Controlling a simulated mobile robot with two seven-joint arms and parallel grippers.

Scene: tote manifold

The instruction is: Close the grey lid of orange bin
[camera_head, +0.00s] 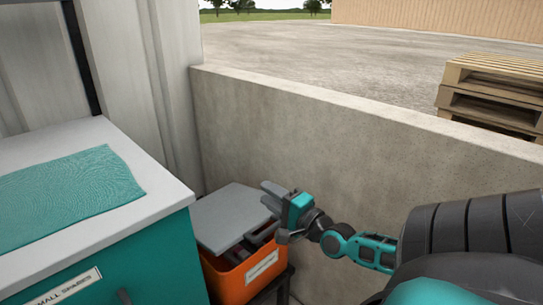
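The orange bin (236,285) stands low between the teal cabinet and the concrete wall, with a white label on its front. Its grey lid (228,214) is partly open, tilted above the bin, and a gap at the front right shows dark and grey contents inside. My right gripper (271,197) reaches in from the right, its grey fingers pointing left at the lid's right edge. Whether the fingers touch the lid or how far apart they are is not clear. My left gripper is not in view.
A teal cabinet (165,265) with a white top (150,205) and a teal mat (70,195) stands close on the left. A concrete wall (340,150) runs behind the bin. The bin sits on a dark stand (282,284). Wooden pallets (495,90) lie beyond the wall.

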